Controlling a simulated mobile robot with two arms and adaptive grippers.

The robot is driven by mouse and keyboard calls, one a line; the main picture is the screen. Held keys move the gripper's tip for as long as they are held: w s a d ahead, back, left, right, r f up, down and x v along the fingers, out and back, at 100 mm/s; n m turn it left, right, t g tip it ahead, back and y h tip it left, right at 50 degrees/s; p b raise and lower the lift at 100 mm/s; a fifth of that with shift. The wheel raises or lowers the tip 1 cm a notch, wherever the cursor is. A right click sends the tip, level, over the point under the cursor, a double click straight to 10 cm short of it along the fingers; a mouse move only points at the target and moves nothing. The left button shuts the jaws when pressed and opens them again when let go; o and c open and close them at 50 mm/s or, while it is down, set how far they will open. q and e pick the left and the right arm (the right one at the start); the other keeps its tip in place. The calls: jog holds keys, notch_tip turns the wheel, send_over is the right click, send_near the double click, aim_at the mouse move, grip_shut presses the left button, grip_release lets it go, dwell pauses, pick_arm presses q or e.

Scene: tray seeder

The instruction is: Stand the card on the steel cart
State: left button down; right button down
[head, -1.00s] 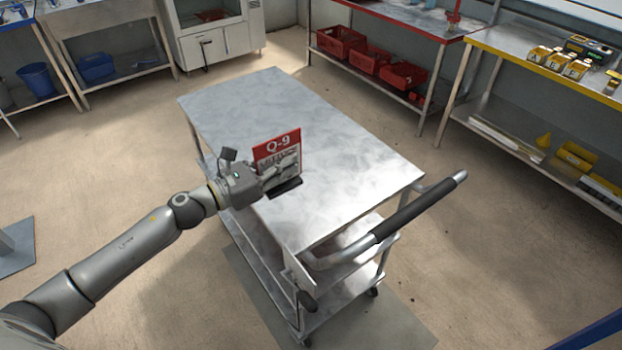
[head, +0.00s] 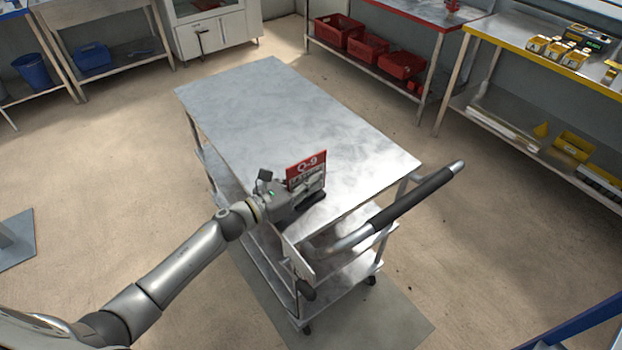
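The card (head: 306,166) is an upright red and grey sign marked Q-9, with a dark base low on its right. My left gripper (head: 311,187) is shut on the card from the left, and its fingers cover much of the lower face. Card and gripper are over the near, handle end of the steel cart (head: 290,110), close to its left edge. I cannot tell whether the base touches the cart top. My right gripper is not in view.
The cart top is otherwise bare. Its black-gripped push handle (head: 412,207) sticks out at the near right. A red-edged bench with red crates (head: 367,49) and a yellow-edged bench (head: 545,59) with small boxes stand beyond. Open floor surrounds the cart.

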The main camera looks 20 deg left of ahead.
pick_arm(q)
jog(key=c, duration=2.1)
grip_release()
jog(key=shift+f, duration=0.1)
jog(key=o, duration=0.5)
jog(key=shift+c, duration=0.2)
jog(key=shift+s+a, duration=0.1)
jog(key=b+v, duration=0.2)
jog(key=v, duration=0.8)
jog(key=shift+s+a, duration=0.1)
jog(key=shift+s+a+b, duration=0.4)
jog(key=shift+s+a, duration=0.05)
jog(key=shift+s, duration=0.15)
